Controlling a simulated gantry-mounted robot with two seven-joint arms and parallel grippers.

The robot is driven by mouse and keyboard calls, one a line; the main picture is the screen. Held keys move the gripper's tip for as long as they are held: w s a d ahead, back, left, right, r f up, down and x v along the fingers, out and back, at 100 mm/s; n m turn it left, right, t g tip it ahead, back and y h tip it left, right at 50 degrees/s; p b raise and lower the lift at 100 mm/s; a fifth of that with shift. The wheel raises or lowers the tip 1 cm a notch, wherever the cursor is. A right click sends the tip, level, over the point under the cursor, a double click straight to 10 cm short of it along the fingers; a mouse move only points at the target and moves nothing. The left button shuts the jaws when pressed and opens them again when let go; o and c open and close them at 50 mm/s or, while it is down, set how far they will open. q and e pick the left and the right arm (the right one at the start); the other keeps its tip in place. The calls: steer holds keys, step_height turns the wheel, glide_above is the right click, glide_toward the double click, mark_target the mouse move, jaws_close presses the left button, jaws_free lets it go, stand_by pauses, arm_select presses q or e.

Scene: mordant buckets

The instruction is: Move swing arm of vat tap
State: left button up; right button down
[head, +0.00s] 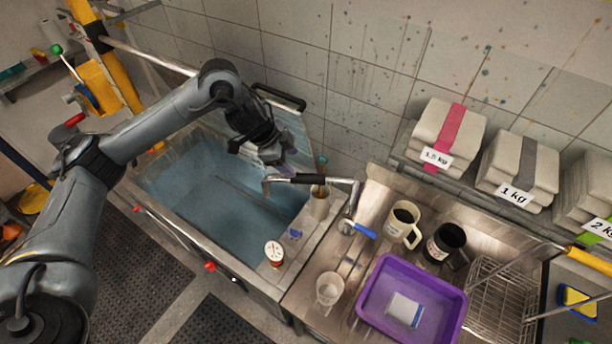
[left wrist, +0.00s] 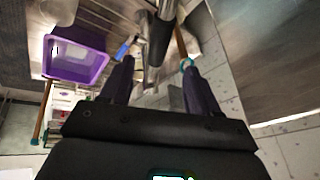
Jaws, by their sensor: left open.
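The vat tap's swing arm (head: 283,180) is a metal tube with a black sleeve (head: 312,179). In the head view it reaches left from its post (head: 355,195) over the right end of the vat, its spout end bent downward. My left gripper (head: 284,168) is just behind the spout half of the arm, close to it. In the left wrist view my left gripper (left wrist: 154,64) is open, its two dark fingers apart. The black sleeve (left wrist: 159,42) shows ahead, between the fingertips in the picture. I cannot tell whether they touch. My right gripper is in neither view.
The vat (head: 225,200) holds bluish liquid. A cup with tools (head: 319,203) and a round dial (head: 274,252) stand on its right ledge. Mugs (head: 403,224) and a purple tub (head: 375,290) sit on the steel counter. A tiled wall (head: 365,85) rises behind.

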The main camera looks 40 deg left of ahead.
mark_target(305, 176)
arm_select(q)
steer(key=p+x, duration=0.1)
steer(key=x, duration=0.9)
steer(key=shift+w+d+f, duration=0.1)
steer(key=shift+f, duration=0.05)
jaws_close()
